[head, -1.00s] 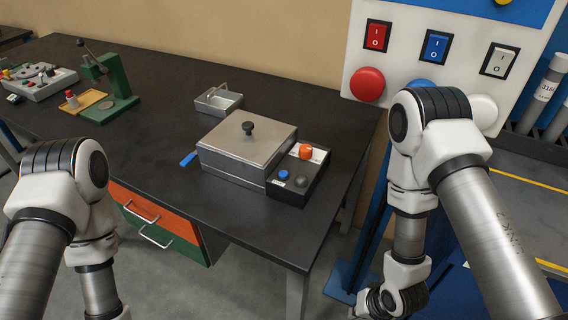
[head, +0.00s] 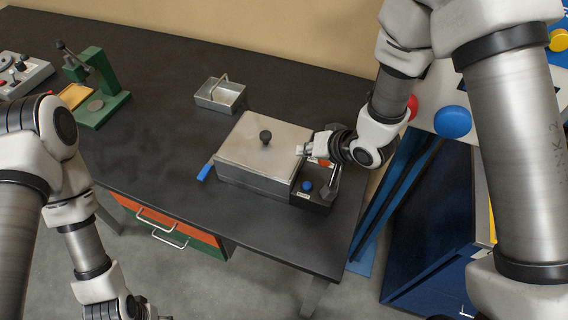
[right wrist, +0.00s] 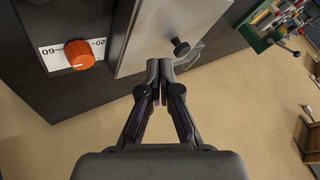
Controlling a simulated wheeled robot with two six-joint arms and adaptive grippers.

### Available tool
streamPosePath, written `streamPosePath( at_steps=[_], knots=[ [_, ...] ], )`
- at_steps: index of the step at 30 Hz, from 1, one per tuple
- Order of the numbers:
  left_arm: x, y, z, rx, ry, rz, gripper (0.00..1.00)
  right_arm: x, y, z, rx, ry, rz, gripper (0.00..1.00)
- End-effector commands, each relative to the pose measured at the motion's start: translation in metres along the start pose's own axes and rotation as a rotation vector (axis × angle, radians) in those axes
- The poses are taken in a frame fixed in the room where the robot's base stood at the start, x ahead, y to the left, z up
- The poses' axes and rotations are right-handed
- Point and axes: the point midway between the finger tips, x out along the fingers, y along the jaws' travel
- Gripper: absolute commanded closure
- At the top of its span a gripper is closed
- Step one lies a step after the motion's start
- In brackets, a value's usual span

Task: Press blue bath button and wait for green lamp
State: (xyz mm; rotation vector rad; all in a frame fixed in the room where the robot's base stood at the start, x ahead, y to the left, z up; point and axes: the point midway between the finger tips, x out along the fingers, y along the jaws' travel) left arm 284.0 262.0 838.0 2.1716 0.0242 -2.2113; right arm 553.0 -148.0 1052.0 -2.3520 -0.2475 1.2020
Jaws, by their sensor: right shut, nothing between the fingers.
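The bath is a metal box with a grey lid (head: 255,140) and a black knob (head: 265,137), on the dark table. Its control box at the right carries the blue button (head: 307,186), uncovered in the head view. An orange dial (right wrist: 80,54) shows in the right wrist view. No lit green lamp shows. My left gripper (head: 140,312) is partly cut off at the bottom edge.
A blue handle (head: 204,172) sticks out left of the bath. A small metal basket (head: 219,94) stands behind it. A green press (head: 97,85) stands at the far left. A panel with a large blue button (head: 453,121) is at the right. The front of the table is clear.

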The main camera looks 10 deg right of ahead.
Motion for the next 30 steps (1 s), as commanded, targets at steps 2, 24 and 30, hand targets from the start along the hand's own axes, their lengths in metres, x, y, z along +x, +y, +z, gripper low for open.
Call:
streamPosePath(
  at_steps=[2, 24, 30],
  knots=[
    [0.000, 0.000, 0.001, 0.001, -0.002, 0.000, 0.38, -0.001, 0.000, 0.000, 0.001, 0.000, 0.000, 1.00],
    [0.061, 0.000, 0.001, 0.002, -0.002, 0.000, 0.38, 0.040, 0.030, 0.030, 0.001, 0.001, 0.001, 1.00],
    [0.079, 0.000, 0.001, 0.002, -0.002, 0.000, 0.38, 0.056, 0.041, 0.042, 0.002, -0.002, 0.002, 1.00]
  ],
)
